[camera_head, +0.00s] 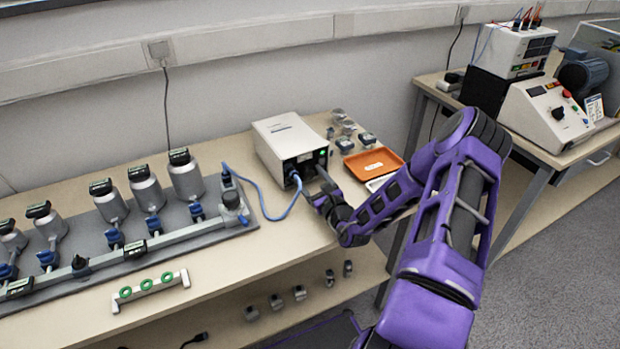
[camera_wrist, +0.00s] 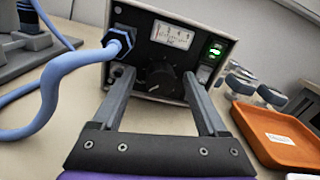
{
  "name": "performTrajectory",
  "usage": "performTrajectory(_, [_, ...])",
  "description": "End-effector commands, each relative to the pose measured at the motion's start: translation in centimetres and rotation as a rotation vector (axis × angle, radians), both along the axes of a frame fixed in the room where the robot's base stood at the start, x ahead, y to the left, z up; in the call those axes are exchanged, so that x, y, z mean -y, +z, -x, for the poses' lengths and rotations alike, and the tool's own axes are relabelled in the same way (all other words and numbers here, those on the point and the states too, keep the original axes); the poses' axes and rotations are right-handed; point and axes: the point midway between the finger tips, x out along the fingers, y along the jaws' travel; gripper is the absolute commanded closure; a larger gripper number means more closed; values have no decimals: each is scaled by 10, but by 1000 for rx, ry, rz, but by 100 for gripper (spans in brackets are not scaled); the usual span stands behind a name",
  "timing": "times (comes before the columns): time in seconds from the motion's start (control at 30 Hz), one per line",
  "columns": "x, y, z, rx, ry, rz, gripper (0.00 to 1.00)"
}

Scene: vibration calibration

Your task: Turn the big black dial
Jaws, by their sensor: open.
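The big black dial (camera_wrist: 163,84) is on the dark front panel of a white box, below a small white scale, in the wrist view. In the head view the box (camera_head: 287,137) stands on the bench, and my arm partly hides its front. My gripper (camera_wrist: 159,80) is open, one finger on each side of the dial, pointing at the panel. The left fingertip is below the blue connector and the right one is near the panel's right edge. I cannot tell whether either finger touches the dial. The gripper also shows in the head view (camera_head: 322,186).
A blue cable (camera_wrist: 52,90) runs from a connector (camera_wrist: 120,42) close to my left finger. An orange tray (camera_head: 373,163) and small jars (camera_head: 345,143) stand right of the box. Grey canisters on a rail (camera_head: 130,258) are at left.

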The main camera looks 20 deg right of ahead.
Motion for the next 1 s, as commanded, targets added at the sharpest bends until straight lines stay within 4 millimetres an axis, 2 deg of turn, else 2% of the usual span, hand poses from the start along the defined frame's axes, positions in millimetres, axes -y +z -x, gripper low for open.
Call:
performTrajectory(0.27, [0,0,-1,0,0,0,26])
performTrajectory(0.67, [0,0,-1,0,0,0,98])
performTrajectory(0.7, [0,0,-1,0,0,0,100])
performTrajectory(1.0, [0,1,-1,-3,0,-30,100])
